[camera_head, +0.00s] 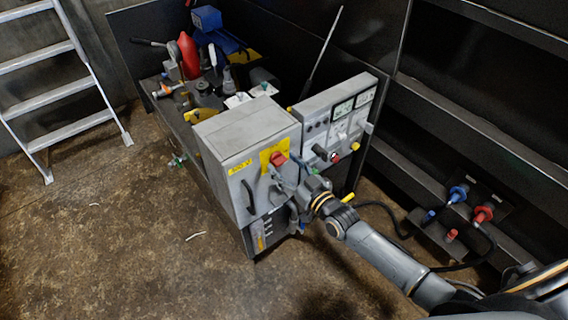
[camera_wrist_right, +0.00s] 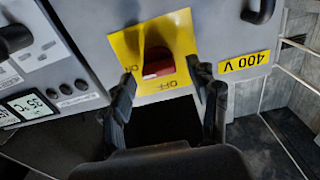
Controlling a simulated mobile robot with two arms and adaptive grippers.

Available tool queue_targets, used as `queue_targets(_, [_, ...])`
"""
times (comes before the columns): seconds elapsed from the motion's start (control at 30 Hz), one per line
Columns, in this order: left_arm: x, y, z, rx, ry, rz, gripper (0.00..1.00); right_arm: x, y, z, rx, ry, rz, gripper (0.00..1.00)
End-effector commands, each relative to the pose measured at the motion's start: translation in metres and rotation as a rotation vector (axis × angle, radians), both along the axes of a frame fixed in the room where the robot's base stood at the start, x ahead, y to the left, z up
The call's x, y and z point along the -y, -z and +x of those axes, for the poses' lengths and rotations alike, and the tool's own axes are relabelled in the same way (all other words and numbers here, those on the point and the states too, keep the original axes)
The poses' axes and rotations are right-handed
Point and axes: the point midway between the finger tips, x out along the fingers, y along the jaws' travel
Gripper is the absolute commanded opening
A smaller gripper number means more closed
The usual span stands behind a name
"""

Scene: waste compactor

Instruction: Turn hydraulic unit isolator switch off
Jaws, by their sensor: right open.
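The isolator switch is a red rotary knob (camera_head: 279,158) on a yellow plate (camera_head: 265,161), on the front of a grey cabinet (camera_head: 240,135). In the right wrist view the red knob (camera_wrist_right: 158,65) sits on the yellow plate (camera_wrist_right: 178,30), with an upside-down OFF label on the side nearest my gripper. My right gripper (camera_head: 284,180) is close in front of the cabinet, just below the knob in the head view. In the wrist view my right gripper (camera_wrist_right: 161,72) is open, its fingers on either side of the knob. Contact with the knob cannot be told. My left gripper is not in view.
A control panel with gauges (camera_head: 343,110) stands right beside the cabinet. The cabinet has a black handle (camera_head: 248,197) and a 400 V label (camera_wrist_right: 244,62). Blue and red hose couplings (camera_head: 458,193) are at the right. A ladder (camera_head: 55,85) stands left; the floor (camera_head: 130,230) is mostly clear.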

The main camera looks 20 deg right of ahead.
Motion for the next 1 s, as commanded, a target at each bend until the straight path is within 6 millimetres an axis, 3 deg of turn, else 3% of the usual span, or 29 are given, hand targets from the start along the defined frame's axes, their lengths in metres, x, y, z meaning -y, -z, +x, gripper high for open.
queue_targets(0.37, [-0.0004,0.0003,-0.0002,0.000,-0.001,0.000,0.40,-0.0025,-0.0001,0.0077,0.000,0.000,-0.001,0.60])
queue_targets(0.4, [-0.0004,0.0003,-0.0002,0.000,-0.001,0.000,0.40,-0.0025,-0.0001,0.0076,0.000,0.000,-0.001,0.58])
queue_targets(0.67, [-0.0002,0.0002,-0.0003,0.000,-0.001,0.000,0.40,-0.0024,-0.0001,0.0074,0.000,0.000,-0.001,0.06])
queue_targets(1.0, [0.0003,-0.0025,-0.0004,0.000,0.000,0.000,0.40,-0.0027,-0.0005,0.0072,0.015,0.001,-0.045,0.06])
